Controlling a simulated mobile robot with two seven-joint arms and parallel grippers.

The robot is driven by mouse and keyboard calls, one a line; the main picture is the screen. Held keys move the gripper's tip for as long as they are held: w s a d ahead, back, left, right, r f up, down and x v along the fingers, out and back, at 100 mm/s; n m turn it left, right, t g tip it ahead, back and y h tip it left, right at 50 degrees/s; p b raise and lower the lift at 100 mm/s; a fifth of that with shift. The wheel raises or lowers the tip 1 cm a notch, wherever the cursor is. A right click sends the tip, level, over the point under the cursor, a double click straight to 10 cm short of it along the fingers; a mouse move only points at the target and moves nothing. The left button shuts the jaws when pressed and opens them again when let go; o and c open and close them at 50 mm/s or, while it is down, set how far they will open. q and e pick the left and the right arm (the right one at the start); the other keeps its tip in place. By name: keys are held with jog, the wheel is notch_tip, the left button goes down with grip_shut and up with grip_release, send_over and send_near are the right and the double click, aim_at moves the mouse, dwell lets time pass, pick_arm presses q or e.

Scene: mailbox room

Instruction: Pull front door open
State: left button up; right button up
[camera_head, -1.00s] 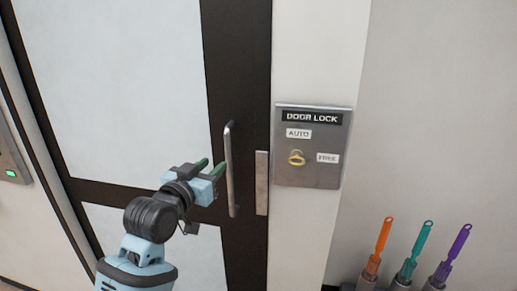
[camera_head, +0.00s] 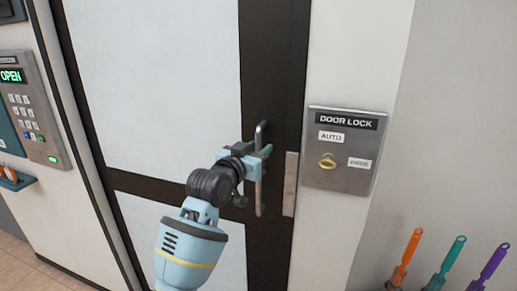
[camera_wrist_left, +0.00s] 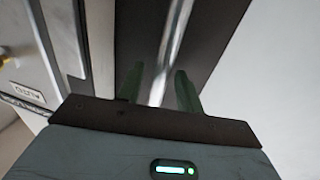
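The front door (camera_head: 155,80) has pale panels in a dark frame and looks closed. Its upright metal handle (camera_head: 260,195) is on the right side of the door, and it also shows in the wrist view (camera_wrist_left: 176,40). My left gripper (camera_head: 264,151) is at the upper half of the handle. In the wrist view its two green fingers (camera_wrist_left: 158,90) stand on either side of the bar, with gaps visible between fingers and bar. The gripper is open around the handle. My right gripper is not in view.
A door lock panel (camera_head: 345,178) with a yellow knob is on the wall right of the door. A keypad (camera_head: 30,110) reading OPEN is on the left wall. Orange (camera_head: 411,248), teal (camera_head: 452,255) and purple (camera_head: 492,263) handled tools stand at the lower right.

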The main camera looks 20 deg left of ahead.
pick_arm(q)
jog(key=shift+w+d, duration=0.1)
jog(key=shift+w, duration=0.25)
grip_shut()
